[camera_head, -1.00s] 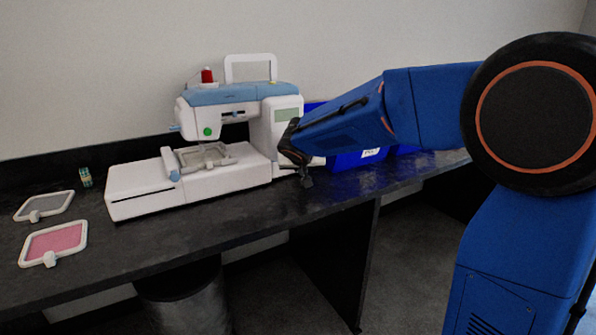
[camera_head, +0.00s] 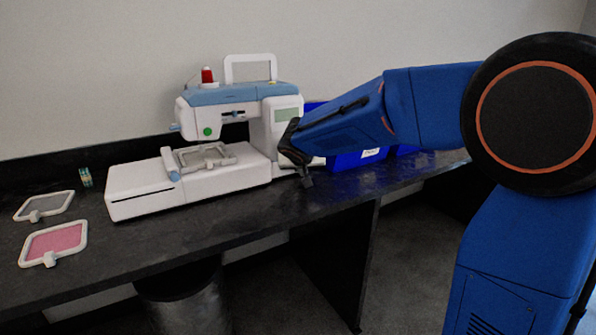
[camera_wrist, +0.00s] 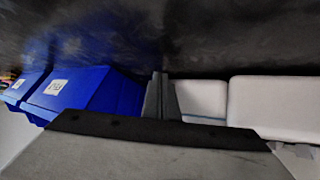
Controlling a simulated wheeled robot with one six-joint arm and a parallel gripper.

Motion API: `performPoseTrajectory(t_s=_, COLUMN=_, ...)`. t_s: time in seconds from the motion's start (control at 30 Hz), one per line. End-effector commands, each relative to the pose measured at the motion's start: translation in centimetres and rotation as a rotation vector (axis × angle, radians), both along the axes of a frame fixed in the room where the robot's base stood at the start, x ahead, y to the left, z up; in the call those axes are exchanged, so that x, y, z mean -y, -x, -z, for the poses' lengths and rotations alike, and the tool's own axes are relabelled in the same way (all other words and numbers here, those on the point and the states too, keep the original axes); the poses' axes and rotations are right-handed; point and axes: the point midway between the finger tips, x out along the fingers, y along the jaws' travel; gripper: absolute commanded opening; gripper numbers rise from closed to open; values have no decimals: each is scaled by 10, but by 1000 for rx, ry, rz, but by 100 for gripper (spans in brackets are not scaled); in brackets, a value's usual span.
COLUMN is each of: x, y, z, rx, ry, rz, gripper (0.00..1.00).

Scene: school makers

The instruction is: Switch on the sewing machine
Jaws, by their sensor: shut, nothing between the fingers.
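The white and blue sewing machine (camera_head: 215,180) stands on the dark worktop in the head view, with a green round button (camera_head: 208,132) on its front and a pale screen on its right column. My gripper (camera_head: 307,181) is at the machine's right end, low over the worktop. In the wrist view my gripper (camera_wrist: 159,90) is shut and empty, and the machine's white body (camera_wrist: 270,100) is just to its right. The head view does not show clearly whether the fingers touch the machine. No power switch can be made out; my arm hides part of the machine's right side.
Blue bins (camera_head: 345,161) stand right of the machine, behind my arm; they also show in the wrist view (camera_wrist: 90,92). A pink hoop (camera_head: 54,241), a grey hoop (camera_head: 44,206) and a small thread spool (camera_head: 86,177) lie left. The worktop's front (camera_head: 240,230) is clear.

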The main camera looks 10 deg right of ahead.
Motion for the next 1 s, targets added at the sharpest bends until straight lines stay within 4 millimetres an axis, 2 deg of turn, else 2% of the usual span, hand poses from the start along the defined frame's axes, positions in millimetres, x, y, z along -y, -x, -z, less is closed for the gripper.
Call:
performPoseTrajectory(t_s=0.67, x=0, y=0, z=0, rx=0, ry=0, rz=0, gripper=0)
performPoseTrajectory(t_s=1.0, x=-3, y=-8, z=1, rx=0, ry=0, rz=0, gripper=0)
